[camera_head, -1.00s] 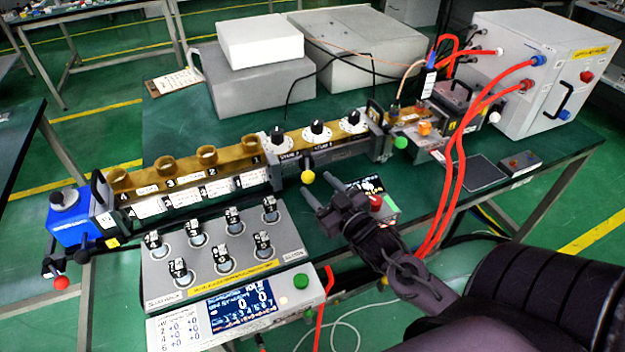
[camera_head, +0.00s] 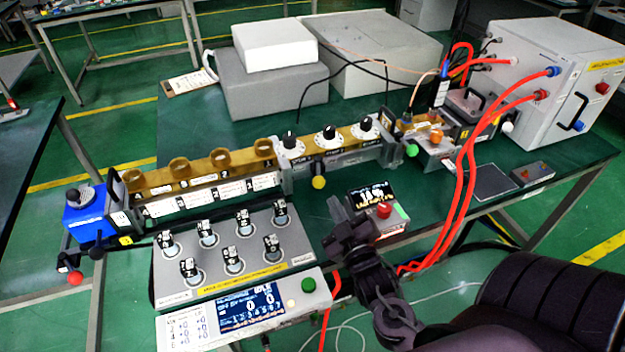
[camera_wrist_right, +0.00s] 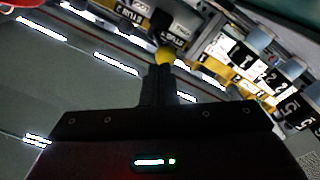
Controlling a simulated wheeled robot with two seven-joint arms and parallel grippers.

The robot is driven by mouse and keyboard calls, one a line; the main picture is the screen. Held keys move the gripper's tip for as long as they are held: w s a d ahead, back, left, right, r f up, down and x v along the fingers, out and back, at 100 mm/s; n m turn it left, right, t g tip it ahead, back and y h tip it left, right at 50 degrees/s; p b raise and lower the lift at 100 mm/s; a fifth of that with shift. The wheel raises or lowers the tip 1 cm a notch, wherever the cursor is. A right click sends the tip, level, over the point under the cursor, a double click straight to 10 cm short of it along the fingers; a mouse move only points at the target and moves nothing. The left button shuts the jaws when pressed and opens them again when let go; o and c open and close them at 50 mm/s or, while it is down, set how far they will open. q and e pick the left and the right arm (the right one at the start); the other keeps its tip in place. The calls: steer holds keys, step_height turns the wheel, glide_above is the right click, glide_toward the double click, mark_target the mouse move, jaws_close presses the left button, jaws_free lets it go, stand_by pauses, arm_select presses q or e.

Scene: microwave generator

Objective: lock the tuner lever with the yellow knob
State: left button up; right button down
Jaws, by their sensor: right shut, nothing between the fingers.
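The yellow knob (camera_head: 319,182) is the round end of the lever on the front of the tuner section, below the three white dials (camera_head: 329,134). The lever hangs down, its dark stem barely showing. My right gripper (camera_head: 335,205) is shut and empty, just below and in front of the knob in the head view. In the right wrist view, the yellow knob (camera_wrist_right: 165,56) shows just beyond the tips of the closed fingers (camera_wrist_right: 158,70). I cannot tell whether they touch. My left gripper is not in view.
A red-button box with a small display (camera_head: 384,210) stands right of my right gripper. A panel of several black-capped knobs (camera_head: 300,250) lies to the left. Red cables (camera_head: 468,165) run down at the right. A green knob (camera_head: 412,150) is farther right along the rail.

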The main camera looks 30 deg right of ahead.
mark_target(319, 172)
steer(key=a+n+g+h+p, duration=0.2)
steer(key=a+n+h, duration=0.3)
steer(key=a, duration=0.2)
steer(key=p+x, duration=0.1)
steer(key=x, duration=0.8)
steer(key=shift+w+r+h+p, duration=0.25)
steer(key=shift+w+h+p, duration=0.05)
steer(key=shift+p, duration=0.05)
